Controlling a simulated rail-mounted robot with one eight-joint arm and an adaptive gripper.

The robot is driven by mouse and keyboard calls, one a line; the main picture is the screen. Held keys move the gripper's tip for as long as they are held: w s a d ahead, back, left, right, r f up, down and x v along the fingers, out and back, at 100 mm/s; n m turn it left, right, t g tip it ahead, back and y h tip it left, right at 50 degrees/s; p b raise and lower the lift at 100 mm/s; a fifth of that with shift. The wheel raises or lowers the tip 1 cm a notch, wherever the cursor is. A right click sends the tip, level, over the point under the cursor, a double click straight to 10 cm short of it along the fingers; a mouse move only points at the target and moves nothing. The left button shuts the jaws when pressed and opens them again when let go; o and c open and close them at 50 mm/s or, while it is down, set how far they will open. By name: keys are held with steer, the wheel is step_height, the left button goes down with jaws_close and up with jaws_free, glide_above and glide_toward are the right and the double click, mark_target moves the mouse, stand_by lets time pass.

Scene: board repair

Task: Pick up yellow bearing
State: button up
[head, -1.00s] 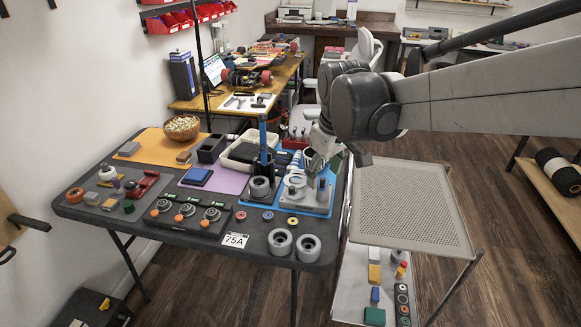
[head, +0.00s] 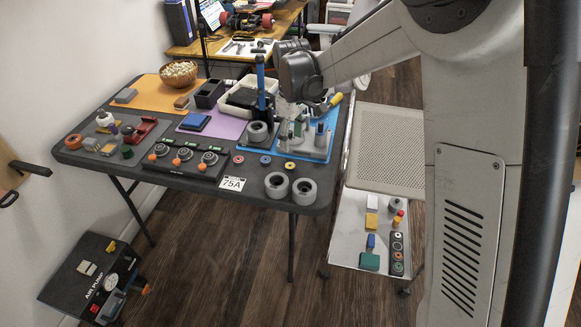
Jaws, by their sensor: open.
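The yellow bearing (head: 290,165) is a small ring lying flat near the front edge of the dark table (head: 225,190), right of a blue bearing (head: 265,160) and a red bearing (head: 238,159). My gripper (head: 288,128) is open, hanging from the arm over the left part of the blue mat (head: 322,157). It is behind the yellow bearing in the head view and apart from it. Its fingers are small and hard to make out against the grey fixture on the mat.
Two large grey rings (head: 276,185) stand in front of the bearing at the table edge. A black stand with a blue top (head: 260,85) rises left of my gripper. A gauge panel (head: 182,158) lies left. A perforated cart (head: 385,150) stands at the right.

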mark_target(290, 165)
steer(key=f, duration=0.5)
steer(key=f+b, duration=0.1)
steer(key=f, duration=0.4)
steer(key=shift+a+f+b, duration=0.2)
steer(key=shift+f+b, duration=0.1)
steer(key=c, duration=1.1)
